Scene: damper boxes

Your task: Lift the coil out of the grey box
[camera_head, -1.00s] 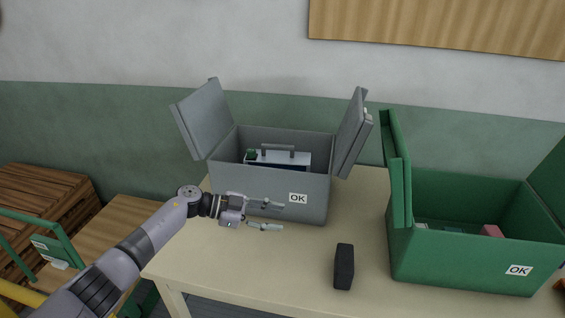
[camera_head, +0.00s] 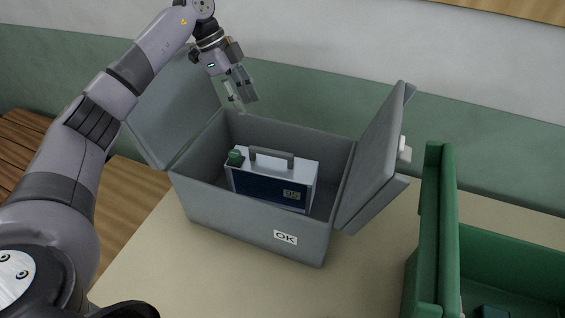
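The grey box (camera_head: 235,218) stands on the table with both lids swung open and an OK label on its front. Inside it stands the coil (camera_head: 270,184), a white and dark blue case with a grey handle on top, a green knob at its left and a number label. My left gripper (camera_head: 241,100) hangs above the back left of the grey box, fingers pointing down. Its fingers look a little apart with nothing between them, and it is clear of the coil. My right gripper is not in view.
A green box (camera_head: 440,240) stands at the right, its near lid upright close to the grey box's right lid. The table (camera_head: 165,255) is bare in front of the grey box. A wooden crate (camera_head: 18,150) shows at the far left.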

